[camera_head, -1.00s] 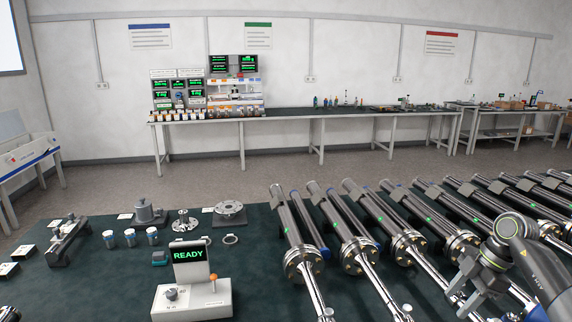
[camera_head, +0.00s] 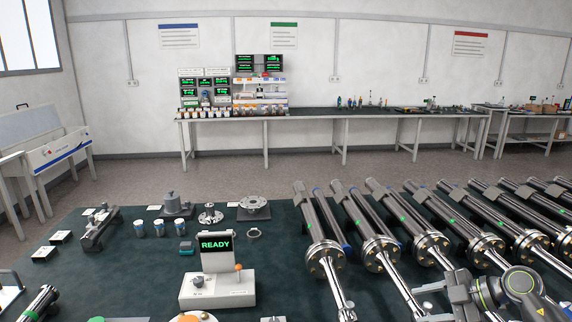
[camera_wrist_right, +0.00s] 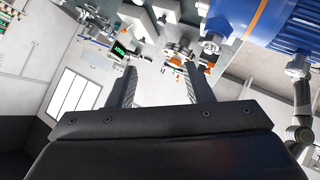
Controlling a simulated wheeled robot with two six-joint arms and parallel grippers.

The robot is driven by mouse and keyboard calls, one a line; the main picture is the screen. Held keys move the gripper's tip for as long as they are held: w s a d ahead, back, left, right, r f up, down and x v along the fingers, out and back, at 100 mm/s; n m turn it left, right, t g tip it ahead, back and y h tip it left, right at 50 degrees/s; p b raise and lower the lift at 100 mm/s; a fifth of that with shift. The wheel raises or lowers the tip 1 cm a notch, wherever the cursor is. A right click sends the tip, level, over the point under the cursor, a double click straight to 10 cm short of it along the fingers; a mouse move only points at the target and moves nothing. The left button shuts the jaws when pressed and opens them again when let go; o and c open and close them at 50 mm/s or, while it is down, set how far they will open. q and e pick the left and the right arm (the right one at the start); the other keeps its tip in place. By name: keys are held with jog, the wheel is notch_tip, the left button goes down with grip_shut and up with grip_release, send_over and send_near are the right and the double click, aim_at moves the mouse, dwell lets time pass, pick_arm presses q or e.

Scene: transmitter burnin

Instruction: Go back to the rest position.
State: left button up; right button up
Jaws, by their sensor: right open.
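My right arm comes in at the lower right of the head view, over the front ends of the row of metal cylinders (camera_head: 380,252). In the right wrist view my right gripper (camera_wrist_right: 160,92) has its two black fingers well apart, with nothing between them. My left gripper does not show in either view. A white test unit (camera_head: 218,290) with a screen reading READY stands on the dark green table.
Cups (camera_head: 158,228), flanges and small fittings stand at the table's left and middle. A dark cylinder (camera_head: 40,303) lies at the lower left. A large blue ribbed body (camera_wrist_right: 275,22) is close to the right gripper in the wrist view. A bench with instruments stands against the far wall.

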jog(key=s+a+r+m+t+y, duration=0.1)
jog(key=a+r+m+t, duration=0.45)
jog(key=t, duration=0.65)
jog(key=s+d+f+m+g+h, duration=0.2)
jog(key=s+d+f+m+h, duration=0.75)
jog(key=m+h, duration=0.55)
jog(key=s+a+f+g+y, duration=0.15)
jog(key=s+f+g, duration=0.25)
jog(key=s, duration=0.4)
jog(key=s+a+f+g, duration=0.3)
jog(key=s+f+g, duration=0.1)
jog(key=s, duration=0.3)
jog(key=s+a+f+g+y, duration=0.15)
jog(key=s+f+g, duration=0.25)
jog(key=s, duration=0.4)
notch_tip(320, 180, down, 25)
jog(key=g, duration=0.1)
jog(key=s+f+g, duration=0.1)
jog(key=s+f, duration=1.4)
jog(key=shift+a+f, duration=0.2)
jog(key=shift+f, duration=0.05)
